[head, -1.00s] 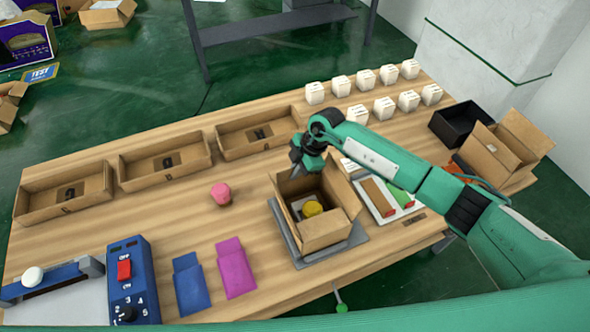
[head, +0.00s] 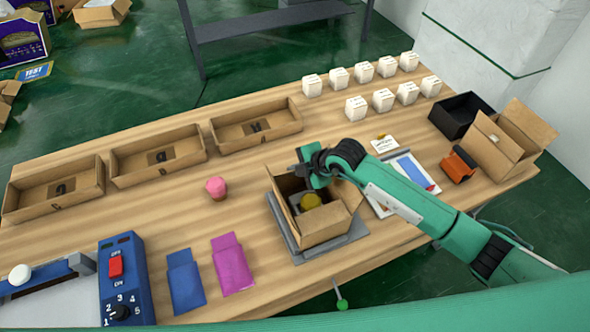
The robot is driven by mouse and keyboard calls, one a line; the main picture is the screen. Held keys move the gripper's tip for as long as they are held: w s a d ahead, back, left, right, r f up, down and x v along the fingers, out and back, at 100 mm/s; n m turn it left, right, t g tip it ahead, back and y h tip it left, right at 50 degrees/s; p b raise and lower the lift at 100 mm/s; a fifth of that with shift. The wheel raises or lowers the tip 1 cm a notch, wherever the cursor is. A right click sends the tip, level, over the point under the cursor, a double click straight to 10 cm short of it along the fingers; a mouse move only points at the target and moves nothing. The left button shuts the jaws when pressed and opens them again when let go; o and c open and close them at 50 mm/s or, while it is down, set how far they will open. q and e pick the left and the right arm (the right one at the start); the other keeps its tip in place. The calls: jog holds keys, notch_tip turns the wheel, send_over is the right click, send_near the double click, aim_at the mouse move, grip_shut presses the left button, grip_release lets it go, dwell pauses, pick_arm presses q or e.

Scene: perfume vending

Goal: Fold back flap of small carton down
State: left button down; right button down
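The small carton (head: 318,233) stands open on a grey plate (head: 352,238) near the table's front. A flap (head: 348,193) stands out at the carton's right side. My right gripper (head: 308,176) is over the carton's back edge, reaching in from the right. The gripper and wrist hide much of the back edge and the back flap, so the flap's angle is unclear. The fingers are small and dark, so I cannot tell if they are open or shut. My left gripper is not in view.
Three shallow cardboard trays (head: 155,172) line the table's left back. A pink item (head: 216,188), blue pouch (head: 186,284) and magenta pouch (head: 232,264) lie left of the carton. Another open carton (head: 498,150) and a black box (head: 452,118) stand right. Several white boxes (head: 383,100) stand behind.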

dwell(0.4)
jog(key=c, duration=1.6)
grip_release()
jog(key=shift+c, duration=0.2)
jog(key=shift+d, duration=0.1)
jog(key=b+v, duration=0.3)
jog(key=v, duration=1)
jog(key=shift+s+r, duration=0.25)
jog(key=shift+s, duration=0.05)
jog(key=shift+d, duration=0.1)
